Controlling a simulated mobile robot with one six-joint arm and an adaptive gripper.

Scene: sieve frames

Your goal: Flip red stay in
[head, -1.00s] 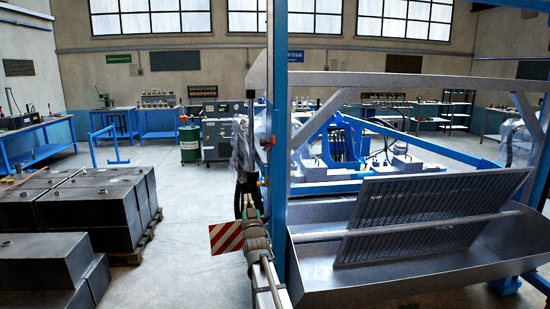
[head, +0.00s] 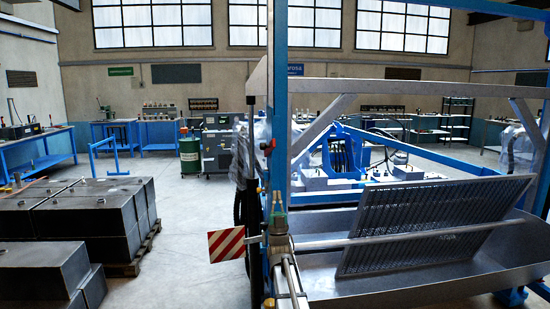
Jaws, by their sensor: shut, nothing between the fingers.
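A red-and-white striped plate (head: 226,245) stands out to the left of the blue upright post (head: 279,110), at the machine's near corner. I take it for the red stay; a small red part (head: 267,146) is also on the post, higher up. My gripper (head: 278,197) seems to be the narrow pale tips pointing up in front of the post's lower part, to the right of the plate. The tips look shut, with nothing seen between them. Whether they touch the post or the plate's bar cannot be told. My arm hides the post's foot.
A metal trough (head: 415,285) with a tilted perforated sieve panel (head: 430,225) fills the right side. A grey beam (head: 400,84) crosses above it. Dark metal boxes (head: 95,215) on a pallet stand at left. The floor (head: 185,200) between boxes and post is clear.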

